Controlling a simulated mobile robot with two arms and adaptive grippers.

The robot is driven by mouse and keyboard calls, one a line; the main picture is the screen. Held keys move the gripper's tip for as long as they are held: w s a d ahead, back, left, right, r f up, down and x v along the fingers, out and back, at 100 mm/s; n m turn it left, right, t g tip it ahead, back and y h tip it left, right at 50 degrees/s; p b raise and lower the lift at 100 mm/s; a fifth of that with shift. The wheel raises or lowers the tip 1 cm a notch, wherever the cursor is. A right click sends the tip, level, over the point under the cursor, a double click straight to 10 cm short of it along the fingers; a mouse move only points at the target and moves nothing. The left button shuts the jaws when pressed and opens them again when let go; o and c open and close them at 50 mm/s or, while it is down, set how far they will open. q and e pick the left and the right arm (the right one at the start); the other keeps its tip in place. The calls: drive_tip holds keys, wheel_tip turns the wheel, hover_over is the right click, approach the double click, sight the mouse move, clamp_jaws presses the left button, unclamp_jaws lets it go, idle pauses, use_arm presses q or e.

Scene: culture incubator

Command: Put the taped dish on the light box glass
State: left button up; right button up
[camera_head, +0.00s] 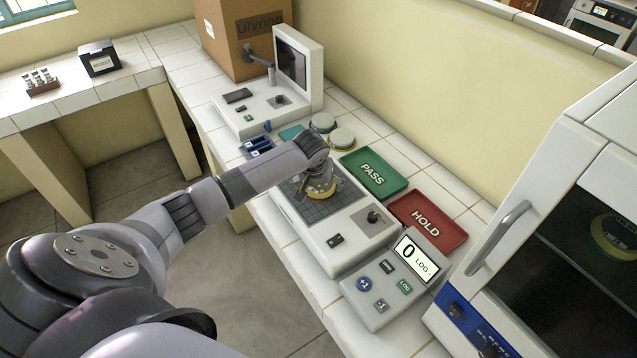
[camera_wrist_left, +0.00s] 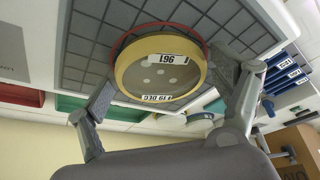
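The taped dish (camera_head: 321,191) has a yellow taped rim. In the left wrist view the dish (camera_wrist_left: 160,72) shows labels with "196" and "19 DEC" and several pale spots. My left gripper (camera_head: 315,185) is shut on it, one finger on each side of the rim. The dark gridded light box glass (camera_head: 297,209) lies directly beneath. In the left wrist view a red ring shows on the glass (camera_wrist_left: 85,28) behind the dish, slightly offset from it. The dish looks very close to the glass; I cannot tell whether they touch. My right gripper is not in view.
A green PASS tray (camera_head: 375,174) and red HOLD tray (camera_head: 427,219) lie behind the light box. A LOG counter (camera_head: 376,301) reading 0 stands in front right. Other dishes (camera_head: 341,138) sit beyond. A glass-doored incubator (camera_head: 477,262) holding another dish stands at right.

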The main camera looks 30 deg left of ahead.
use_arm(q)
drive_tip(key=shift+o, duration=0.7)
drive_tip(key=shift+r, duration=0.3)
drive_tip(key=b+v, duration=0.1)
drive_tip(key=v, duration=1)
drive_tip(key=shift+s+r+b, duration=0.2)
drive_tip(key=shift+r+b, duration=0.15)
drive_tip(key=shift+r, duration=0.05)
idle(0.3)
